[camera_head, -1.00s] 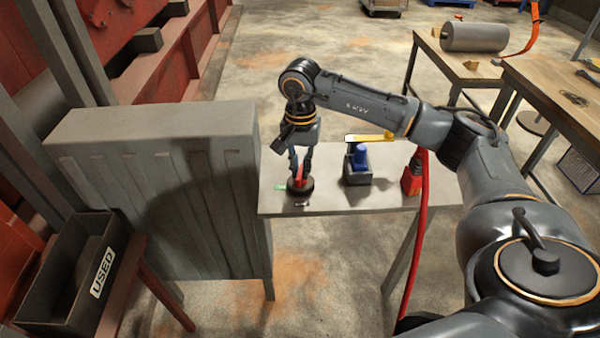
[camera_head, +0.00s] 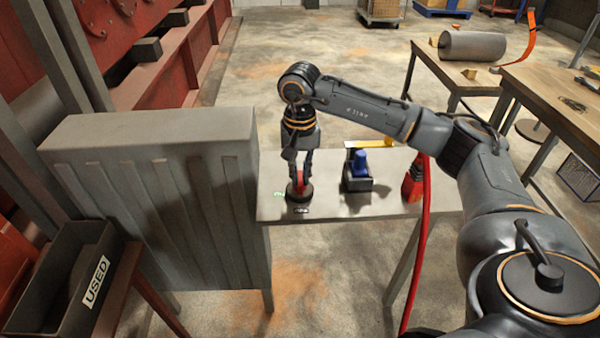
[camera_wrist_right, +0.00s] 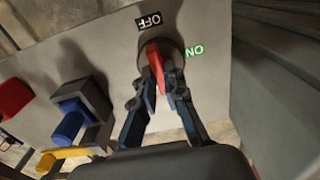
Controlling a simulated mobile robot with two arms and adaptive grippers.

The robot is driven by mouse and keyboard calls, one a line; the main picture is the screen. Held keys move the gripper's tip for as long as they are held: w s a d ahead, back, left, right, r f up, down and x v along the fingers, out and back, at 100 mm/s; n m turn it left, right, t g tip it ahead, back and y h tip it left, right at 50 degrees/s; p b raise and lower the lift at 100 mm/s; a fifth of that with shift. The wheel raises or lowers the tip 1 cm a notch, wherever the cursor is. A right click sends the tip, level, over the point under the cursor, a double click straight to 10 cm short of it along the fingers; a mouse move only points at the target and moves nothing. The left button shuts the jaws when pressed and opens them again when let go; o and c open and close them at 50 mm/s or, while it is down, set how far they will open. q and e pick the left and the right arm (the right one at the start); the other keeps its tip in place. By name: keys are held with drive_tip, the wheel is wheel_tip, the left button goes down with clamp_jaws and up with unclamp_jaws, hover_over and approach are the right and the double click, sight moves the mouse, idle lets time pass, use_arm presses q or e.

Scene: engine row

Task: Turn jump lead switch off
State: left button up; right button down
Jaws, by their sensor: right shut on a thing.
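The jump lead switch is a red handle (camera_head: 299,182) on a dark round base (camera_head: 299,194), on the grey bench top. In the right wrist view the red handle (camera_wrist_right: 154,58) lies between the two fingers of my right gripper (camera_wrist_right: 158,78), which are shut on it. The handle's far end leans toward the black OFF label (camera_wrist_right: 149,21); the green ON label (camera_wrist_right: 195,51) is to its right. In the head view my right gripper (camera_head: 300,172) reaches straight down onto the handle. My left gripper is out of view.
A dark holder with a blue piece (camera_head: 360,160) stands right of the switch, with a yellow bar (camera_head: 368,143) behind it. A red object (camera_head: 413,180) and red cable (camera_head: 425,240) are farther right. A grey ribbed cabinet (camera_head: 165,195) closely borders the bench's left side.

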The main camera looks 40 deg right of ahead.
sight(300, 177)
drive_tip(key=c, duration=1.4)
unclamp_jaws()
wheel_tip(300, 177, up, 12)
